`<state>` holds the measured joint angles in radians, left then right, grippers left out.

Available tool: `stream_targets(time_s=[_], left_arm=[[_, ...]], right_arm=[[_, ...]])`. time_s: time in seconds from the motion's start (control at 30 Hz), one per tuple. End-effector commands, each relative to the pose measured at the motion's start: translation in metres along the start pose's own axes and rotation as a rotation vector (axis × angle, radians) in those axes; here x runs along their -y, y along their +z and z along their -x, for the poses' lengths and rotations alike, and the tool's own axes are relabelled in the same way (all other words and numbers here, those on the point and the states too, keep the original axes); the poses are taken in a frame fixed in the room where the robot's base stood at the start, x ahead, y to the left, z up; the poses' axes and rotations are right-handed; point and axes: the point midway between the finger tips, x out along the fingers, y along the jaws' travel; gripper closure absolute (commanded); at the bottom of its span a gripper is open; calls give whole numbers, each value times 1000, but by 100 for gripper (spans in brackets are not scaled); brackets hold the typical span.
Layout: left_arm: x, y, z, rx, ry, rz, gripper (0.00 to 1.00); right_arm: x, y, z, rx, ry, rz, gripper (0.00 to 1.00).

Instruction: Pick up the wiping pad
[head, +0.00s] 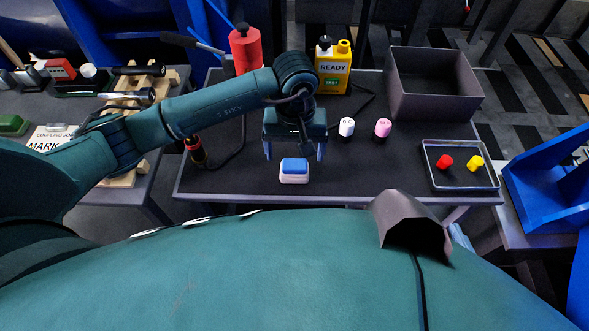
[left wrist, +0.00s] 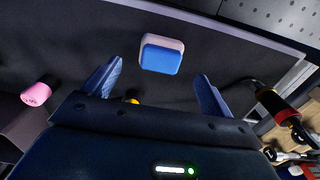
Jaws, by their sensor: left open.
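The wiping pad (head: 294,171) is a small block with a blue top and a white lower part. It lies on the dark table (head: 240,183) near its front edge. In the left wrist view the pad (left wrist: 161,55) lies ahead of the fingertips, roughly between their lines. My left gripper (head: 294,154) is open and empty, pointing down just behind and above the pad. Its two spread fingers also show in the left wrist view (left wrist: 160,77). The pad is not between the fingers. My right gripper is not in view.
A white bottle (head: 346,128) and a pink bottle (head: 382,129) stand right of the gripper. A grey bin (head: 432,100), a tray (head: 459,187) with red and yellow pieces, a yellow READY container (head: 333,68) and a red canister (head: 245,50) surround them. A red-and-black tool (head: 196,150) stands left.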

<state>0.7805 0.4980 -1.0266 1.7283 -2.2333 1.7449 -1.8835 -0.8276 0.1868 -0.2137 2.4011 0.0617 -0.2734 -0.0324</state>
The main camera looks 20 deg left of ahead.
Motion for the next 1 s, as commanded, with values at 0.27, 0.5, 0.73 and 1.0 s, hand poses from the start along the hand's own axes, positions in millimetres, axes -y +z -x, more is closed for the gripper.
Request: stream_targets(time_s=[0.27,0.5,0.73,1.0], left_arm=[[1,4,-33,6,1,1,15],[1,2,-54,2,2,1,15],[1,2,-54,1,2,1,17],[1,2,-54,0,3,1,39]], right_arm=[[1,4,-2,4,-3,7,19],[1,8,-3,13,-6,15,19],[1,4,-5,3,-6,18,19],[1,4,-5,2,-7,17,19]])
